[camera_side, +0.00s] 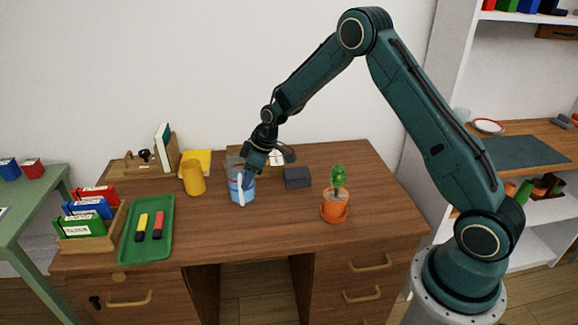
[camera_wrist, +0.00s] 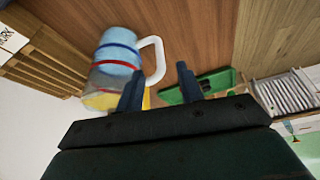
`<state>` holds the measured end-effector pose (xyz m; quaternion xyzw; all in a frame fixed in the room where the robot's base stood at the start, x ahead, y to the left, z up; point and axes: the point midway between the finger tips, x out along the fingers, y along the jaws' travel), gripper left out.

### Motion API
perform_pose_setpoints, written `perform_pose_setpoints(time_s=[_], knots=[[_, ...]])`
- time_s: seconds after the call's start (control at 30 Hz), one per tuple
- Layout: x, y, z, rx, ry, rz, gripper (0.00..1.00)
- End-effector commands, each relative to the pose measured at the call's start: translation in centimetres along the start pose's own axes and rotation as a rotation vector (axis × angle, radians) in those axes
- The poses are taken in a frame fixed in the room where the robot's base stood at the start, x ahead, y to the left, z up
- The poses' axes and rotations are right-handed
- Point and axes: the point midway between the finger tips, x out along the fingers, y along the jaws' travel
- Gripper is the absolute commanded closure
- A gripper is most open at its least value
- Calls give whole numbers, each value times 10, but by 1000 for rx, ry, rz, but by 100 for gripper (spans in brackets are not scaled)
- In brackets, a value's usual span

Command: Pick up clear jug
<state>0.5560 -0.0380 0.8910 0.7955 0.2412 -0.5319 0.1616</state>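The clear jug (camera_side: 242,190) stands on the wooden desk, with blue in it and a white handle. In the wrist view the jug (camera_wrist: 117,55) shows a red band, a blue band and its white handle (camera_wrist: 158,58). My gripper (camera_side: 249,174) is down at the jug in the side view, overlapping its top. In the wrist view my gripper's (camera_wrist: 160,82) two dark fingers are spread apart, with the lower part of the handle showing near the gap between them. I cannot tell whether either finger touches the handle.
A yellow mug (camera_side: 193,177) stands left of the jug. A dark grey block (camera_side: 297,177) and a potted cactus (camera_side: 335,209) are to the right. A green tray (camera_side: 167,204) with two markers and a book rack (camera_side: 76,243) are at left. The front middle of the desk (camera_side: 265,225) is clear.

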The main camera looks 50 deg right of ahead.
Motion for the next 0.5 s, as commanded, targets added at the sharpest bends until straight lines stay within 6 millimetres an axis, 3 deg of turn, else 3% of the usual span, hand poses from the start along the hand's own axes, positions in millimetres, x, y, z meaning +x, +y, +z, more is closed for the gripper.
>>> perform_pose_setpoints(time_s=[0.27, 0.5], knots=[[3, 0, 0, 0, 0, 0, 63], [22, -1, 0, -1, -1, -2, 63]])
